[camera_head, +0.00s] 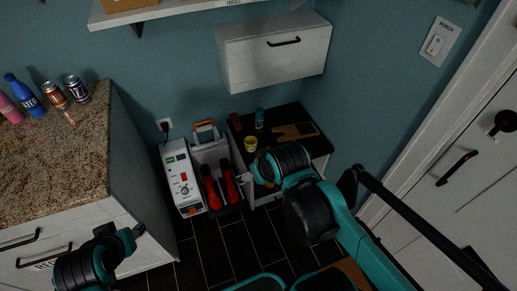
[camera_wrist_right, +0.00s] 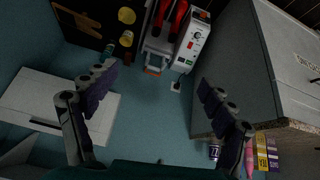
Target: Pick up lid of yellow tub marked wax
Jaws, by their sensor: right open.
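A small yellow tub (camera_head: 250,143) stands on the dark top of the low cabinet in the head view. A yellow tub (camera_wrist_right: 126,38) also shows near the top of the right wrist view, with a round yellow shape (camera_wrist_right: 126,15) beside it. I cannot read any marking on them or tell which is a lid. My right gripper (camera_wrist_right: 158,100) is open and empty, its fingers spread wide and apart from the tubs. In the head view my right arm hides part of the cabinet top. My left arm (camera_head: 95,262) is at lower left, its fingers unclear.
A green can (camera_head: 259,118) and a tan board (camera_head: 295,131) share the cabinet top (camera_head: 310,145). A white wall cabinet (camera_head: 275,55) hangs above it. A white machine (camera_head: 183,180) and red boots (camera_head: 220,186) stand left. A granite counter (camera_head: 60,150) holds bottles and cans.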

